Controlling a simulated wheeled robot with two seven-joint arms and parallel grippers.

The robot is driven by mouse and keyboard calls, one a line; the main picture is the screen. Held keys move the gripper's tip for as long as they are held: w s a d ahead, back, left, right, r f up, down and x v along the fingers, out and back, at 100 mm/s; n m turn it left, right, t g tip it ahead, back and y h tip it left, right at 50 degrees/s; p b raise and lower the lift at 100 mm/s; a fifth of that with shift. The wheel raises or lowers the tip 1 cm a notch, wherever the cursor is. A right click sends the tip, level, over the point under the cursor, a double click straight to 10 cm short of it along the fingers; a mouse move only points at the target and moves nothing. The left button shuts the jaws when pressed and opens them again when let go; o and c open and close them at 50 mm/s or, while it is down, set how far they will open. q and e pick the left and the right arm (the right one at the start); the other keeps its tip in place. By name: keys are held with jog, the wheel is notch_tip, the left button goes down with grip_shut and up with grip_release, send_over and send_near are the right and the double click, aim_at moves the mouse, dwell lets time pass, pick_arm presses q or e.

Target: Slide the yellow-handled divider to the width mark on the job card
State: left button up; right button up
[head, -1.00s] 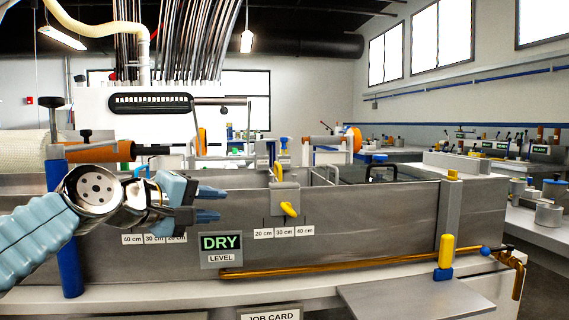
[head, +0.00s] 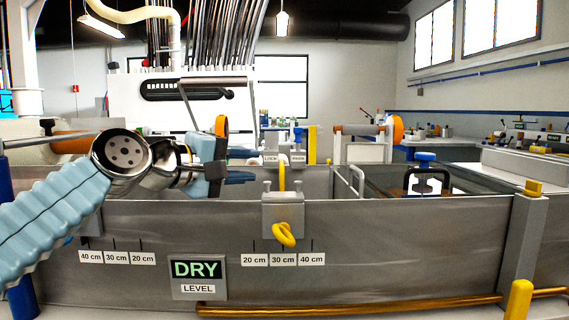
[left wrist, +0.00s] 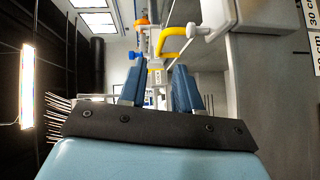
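The yellow handle (head: 284,234) hangs on a grey clamp block (head: 283,212) on the tank's front wall, with a yellow bar rising above it. The block sits above the 30 cm label of the right-hand scale (head: 283,259), between 20 cm and 40 cm. The handle also shows beyond the fingers in the left wrist view (left wrist: 178,38). My left gripper (head: 240,174) is above the wall, left of the clamp and apart from it. Its blue fingers are spread and empty in the left wrist view (left wrist: 159,88). My right gripper and the job card are out of view.
A DRY level sign (head: 196,276) hangs on the wall below the scales. A second scale (head: 116,257) is at left. A brass pipe (head: 380,302) runs along the front. A grey post (head: 523,245) with yellow top stands at right. A black-handled item (head: 427,181) is behind the wall.

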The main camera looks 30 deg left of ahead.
aim_at(282, 162)
pick_arm(q)
jog(key=x, duration=1)
jog(key=shift+p, duration=0.3)
jog(key=shift+s, duration=0.1)
grip_shut()
jog(key=shift+d, duration=0.1)
